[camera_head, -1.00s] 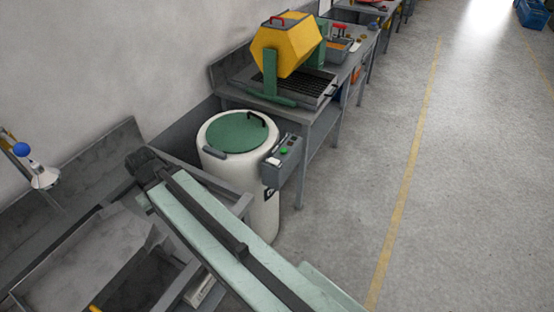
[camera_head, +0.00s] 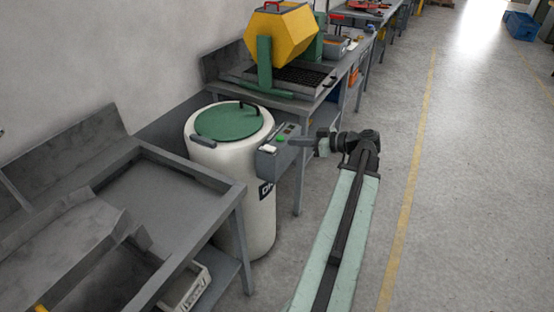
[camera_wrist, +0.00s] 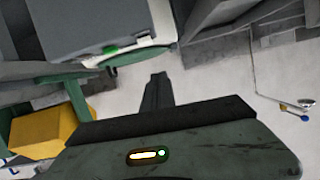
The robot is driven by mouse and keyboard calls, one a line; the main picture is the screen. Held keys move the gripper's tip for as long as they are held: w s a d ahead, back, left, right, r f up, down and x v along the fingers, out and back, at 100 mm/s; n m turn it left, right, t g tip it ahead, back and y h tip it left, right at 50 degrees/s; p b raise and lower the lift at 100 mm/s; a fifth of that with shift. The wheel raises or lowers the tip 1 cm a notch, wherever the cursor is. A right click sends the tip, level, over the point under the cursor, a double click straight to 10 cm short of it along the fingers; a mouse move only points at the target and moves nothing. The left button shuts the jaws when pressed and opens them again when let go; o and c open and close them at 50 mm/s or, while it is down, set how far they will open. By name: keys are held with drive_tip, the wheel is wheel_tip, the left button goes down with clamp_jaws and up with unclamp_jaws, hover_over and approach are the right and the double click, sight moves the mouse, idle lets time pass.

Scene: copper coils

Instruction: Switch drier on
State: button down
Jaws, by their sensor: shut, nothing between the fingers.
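The drier (camera_head: 235,205) is a white drum with a green lid (camera_head: 228,122) and a partly hidden dark label. Its grey control box (camera_head: 272,160) is on its right side, with a green button (camera_head: 281,139) on top. My gripper (camera_head: 292,142) is shut and empty, pointing left, its tip close to the green button in the head view. I cannot tell whether it touches. In the wrist view the gripper (camera_wrist: 158,78) points toward the control box (camera_wrist: 80,22), the green button (camera_wrist: 110,49) and the lid's edge (camera_wrist: 140,55).
A grey sink bench (camera_head: 185,195) stands left of the drier. Behind it is a bench (camera_head: 325,92) with a yellow tumbler (camera_head: 280,40) on a green stand. A white crate (camera_head: 187,285) is on the lower shelf. The floor (camera_head: 470,180) to the right is clear.

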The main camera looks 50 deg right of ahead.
drive_tip(key=shift+s+d+r+t, duration=0.3)
drive_tip(key=shift+s+d+t, duration=0.1)
drive_tip(key=shift+s+d, duration=0.45)
drive_tip(key=b, duration=0.3)
hover_over(278, 154)
wheel_tip(278, 154, down, 3)
drive_tip(key=shift+w+a+f, duration=0.1)
drive_tip(key=shift+w+a, duration=0.05)
drive_tip(key=f+b, duration=0.2)
drive_tip(key=b, duration=0.1)
drive_tip(key=shift+s+f, duration=0.2)
drive_tip(key=shift+f, duration=0.5)
